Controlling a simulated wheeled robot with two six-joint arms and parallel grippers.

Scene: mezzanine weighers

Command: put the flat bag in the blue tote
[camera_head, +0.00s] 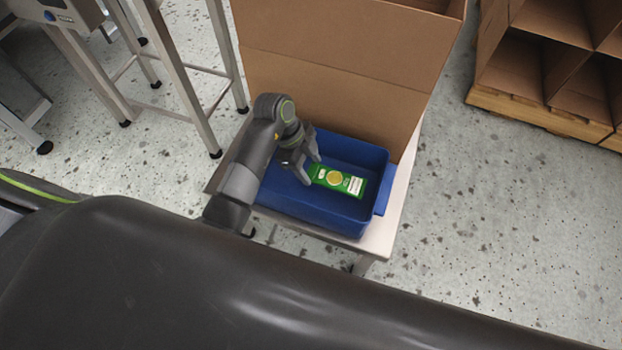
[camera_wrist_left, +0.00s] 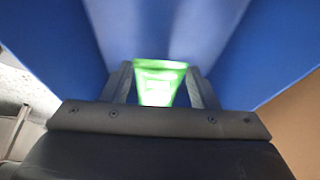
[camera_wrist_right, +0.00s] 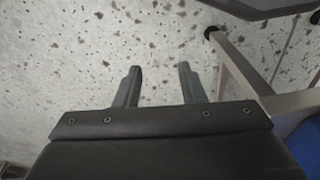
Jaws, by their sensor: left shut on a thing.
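The flat bag (camera_head: 338,180) is green with a round yellow picture and a white label. In the head view it shows inside the blue tote (camera_head: 373,207), which stands on a small light table. My left gripper (camera_head: 312,173) reaches into the tote and is shut on one end of the bag. In the left wrist view the bag (camera_wrist_left: 158,80) sits between the two fingers, with the tote's blue walls (camera_wrist_left: 60,40) around it. I cannot tell whether the bag touches the tote floor. My right gripper (camera_wrist_right: 155,85) shows in the right wrist view, open and empty above the speckled floor.
A tall cardboard box (camera_head: 340,60) stands right behind the tote. Metal-legged stands (camera_head: 180,80) are at the upper left. Cardboard bins on a wooden pallet (camera_head: 540,112) are at the upper right. The floor to the right of the table is clear.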

